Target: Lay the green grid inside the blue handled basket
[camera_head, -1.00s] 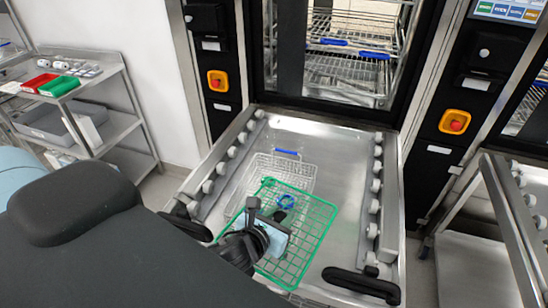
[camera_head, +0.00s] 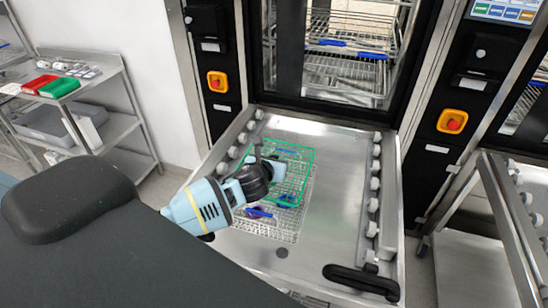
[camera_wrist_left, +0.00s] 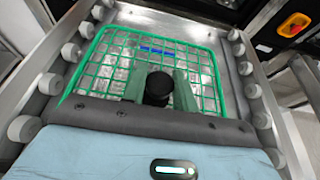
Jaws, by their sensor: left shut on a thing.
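The green grid (camera_head: 309,168) is a wire rectangle held by my left gripper (camera_head: 272,166) above the far part of the blue handled basket (camera_head: 287,227). The basket is pale wire mesh with a blue handle at each end, resting on the steel surface. In the left wrist view the grid (camera_wrist_left: 103,70) spans most of the picture, and the far blue handle shows through it. The left gripper (camera_wrist_left: 158,88) is shut on the grid's near part. The height gap between grid and basket cannot be told. My right gripper is not in view.
The open steel door (camera_head: 335,200) has rollers along both sides and a black handle (camera_head: 361,283) at the front right. Behind is the washer chamber with wire racks (camera_head: 345,70). A steel shelf cart (camera_head: 75,120) with red and green boxes stands at the left.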

